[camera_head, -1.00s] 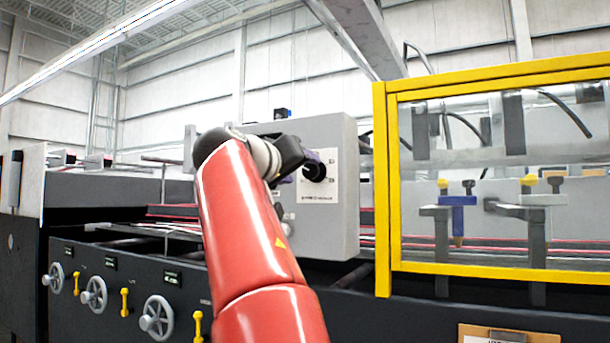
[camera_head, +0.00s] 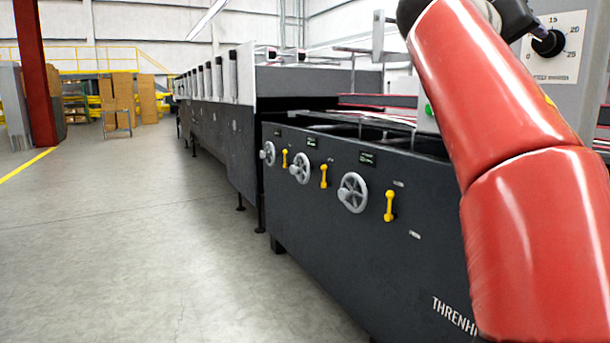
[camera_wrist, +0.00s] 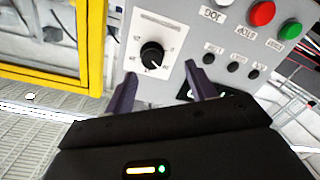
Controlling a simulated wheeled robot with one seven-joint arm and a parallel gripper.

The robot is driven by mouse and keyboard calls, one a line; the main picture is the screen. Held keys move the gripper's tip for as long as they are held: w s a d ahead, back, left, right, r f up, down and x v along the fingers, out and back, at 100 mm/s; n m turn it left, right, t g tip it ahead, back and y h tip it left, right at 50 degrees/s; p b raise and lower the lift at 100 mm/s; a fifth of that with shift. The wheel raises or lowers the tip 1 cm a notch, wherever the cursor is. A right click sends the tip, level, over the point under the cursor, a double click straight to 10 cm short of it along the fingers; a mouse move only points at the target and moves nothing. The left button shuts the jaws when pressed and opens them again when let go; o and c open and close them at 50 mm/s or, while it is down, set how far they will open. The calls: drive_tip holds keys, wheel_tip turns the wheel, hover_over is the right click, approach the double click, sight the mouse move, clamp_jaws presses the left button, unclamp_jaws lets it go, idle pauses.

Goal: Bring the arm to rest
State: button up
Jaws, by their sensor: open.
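My red arm (camera_head: 500,130) reaches up along the right side of the head view, in front of the machine. My gripper (camera_wrist: 157,85) shows in the wrist view with its two dark fingers spread apart and nothing between them. A black dial knob (camera_wrist: 152,54) on a white scale plate lies ahead of the gap between the fingers, and I see no finger on it. In the head view the knob (camera_head: 547,43) shows at the upper right beside the arm, on a grey control box (camera_head: 592,90). The gripper's tips are hardly visible there.
The dark machine (camera_head: 340,230) carries handwheels (camera_head: 352,192) and yellow handles (camera_head: 389,205). Red (camera_wrist: 262,13) and green (camera_wrist: 290,29) buttons sit near the knob. A yellow-framed guard (camera_wrist: 88,50) is at the left in the wrist view. Open floor (camera_head: 130,240) lies left.

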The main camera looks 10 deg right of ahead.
drive_tip(key=s+a+f+n+y+p, duration=0.2)
drive_tip(key=s+a+f+y, duration=0.3)
drive_tip(key=f, duration=0.9)
drive_tip(key=s+a+f+n+g+y+p, duration=0.1)
drive_tip(key=s+a+f+y, duration=0.4)
drive_tip(key=f, duration=1)
drive_tip(key=s+a+f+n+y+p, duration=0.3)
drive_tip(key=s+a+f+y, duration=0.3)
drive_tip(key=a+f, duration=0.6)
wheel_tip(320, 180, down, 3)
drive_tip(key=shift+s+f+n+g, duration=0.15)
drive_tip(key=shift+s+n+g, duration=0.25)
drive_tip(key=shift+s, duration=0.55)
